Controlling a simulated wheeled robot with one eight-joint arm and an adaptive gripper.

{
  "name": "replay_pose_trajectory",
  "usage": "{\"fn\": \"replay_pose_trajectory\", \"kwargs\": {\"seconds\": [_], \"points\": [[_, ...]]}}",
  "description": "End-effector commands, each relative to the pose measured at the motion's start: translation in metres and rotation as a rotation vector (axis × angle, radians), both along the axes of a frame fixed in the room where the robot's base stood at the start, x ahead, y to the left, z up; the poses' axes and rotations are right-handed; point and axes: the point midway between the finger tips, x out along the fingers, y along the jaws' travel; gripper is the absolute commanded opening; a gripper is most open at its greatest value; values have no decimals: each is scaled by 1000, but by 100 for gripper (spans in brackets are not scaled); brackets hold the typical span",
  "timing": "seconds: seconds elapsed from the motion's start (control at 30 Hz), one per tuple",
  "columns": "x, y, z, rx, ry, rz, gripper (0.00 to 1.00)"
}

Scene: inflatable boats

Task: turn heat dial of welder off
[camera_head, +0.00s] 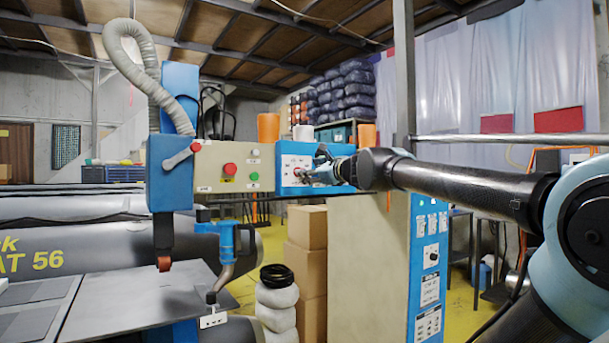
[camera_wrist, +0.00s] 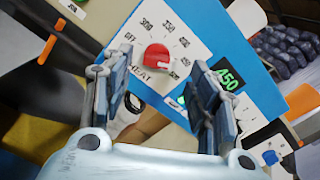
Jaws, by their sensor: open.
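The heat dial (camera_wrist: 157,56) is a red knob on a white scale plate marked OFF, 300, 350 and HEAT in the wrist view. A pale part shows at the knob's lower right edge; its exact setting is hard to read. A green display (camera_wrist: 226,79) reads 450 beside it. The welder's blue control box (camera_head: 285,158) carries this plate in the head view, where the dial is small. My gripper (camera_wrist: 160,75) is open and empty in front of the plate, its fingers on either side of the dial in the picture. I see no clear contact.
A beige panel (camera_head: 212,178) with red and green buttons and a lever adjoins the control box's left side. Cardboard boxes (camera_head: 307,253) and a tall beige cabinet (camera_head: 368,270) stand below.

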Motion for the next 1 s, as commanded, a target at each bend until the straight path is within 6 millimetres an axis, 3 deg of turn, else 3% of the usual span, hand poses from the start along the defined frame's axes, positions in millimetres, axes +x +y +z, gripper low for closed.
{"fn": "replay_pose_trajectory", "kwargs": {"seconds": [0.4, 0.87, 1.0], "points": [[38, 25, 0, 0, 0, 0, 54], [44, 30, 0, 0, 0, 0, 54], [44, 30, 0, 0, 0, 0, 22]]}}
